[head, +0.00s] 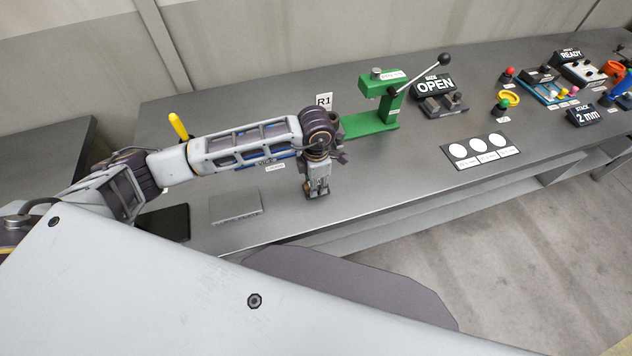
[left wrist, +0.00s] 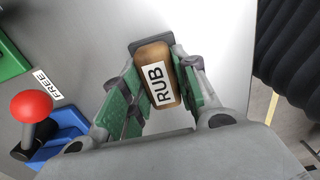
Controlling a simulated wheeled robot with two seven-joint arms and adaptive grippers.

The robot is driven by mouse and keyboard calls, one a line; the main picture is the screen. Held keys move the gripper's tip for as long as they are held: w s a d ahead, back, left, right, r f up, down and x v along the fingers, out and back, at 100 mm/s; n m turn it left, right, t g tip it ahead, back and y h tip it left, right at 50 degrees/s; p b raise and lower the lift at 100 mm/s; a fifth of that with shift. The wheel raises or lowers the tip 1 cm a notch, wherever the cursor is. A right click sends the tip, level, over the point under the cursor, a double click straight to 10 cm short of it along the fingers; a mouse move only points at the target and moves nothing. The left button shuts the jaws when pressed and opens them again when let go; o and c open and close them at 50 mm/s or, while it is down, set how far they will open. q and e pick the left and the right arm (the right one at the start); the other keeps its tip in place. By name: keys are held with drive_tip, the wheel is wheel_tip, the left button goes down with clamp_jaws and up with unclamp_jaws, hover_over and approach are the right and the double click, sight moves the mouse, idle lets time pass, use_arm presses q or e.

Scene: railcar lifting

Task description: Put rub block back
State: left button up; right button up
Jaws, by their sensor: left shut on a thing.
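The rub block (left wrist: 157,70) is a brown block with a white RUB label. In the left wrist view it sits between the green-padded fingers of my left gripper (head: 318,194), which is shut on it. A dark grey edge (left wrist: 140,45) shows at the block's far end; I cannot tell whether it is a holder. In the head view my left gripper points down low over the grey bench (head: 375,185), near its front edge. The block is not clear there, and I cannot tell whether it touches the bench. My right gripper is out of view.
A green press (head: 382,90) with a black-knobbed lever stands behind and right of my gripper. A grey plate (head: 236,206) lies to the left. In the wrist view a red knob (left wrist: 32,106) on a blue base stands near a FREE label (left wrist: 47,85). A three-circle card (head: 480,150) lies right.

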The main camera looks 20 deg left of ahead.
use_arm(q)
drive_tip(key=shift+f, duration=0.15)
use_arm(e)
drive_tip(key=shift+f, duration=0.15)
use_arm(q)
drive_tip(key=o, duration=0.5)
drive_tip(key=shift+c, duration=0.2)
drive_tip(key=o, duration=0.5)
drive_tip(key=shift+c, duration=0.2)
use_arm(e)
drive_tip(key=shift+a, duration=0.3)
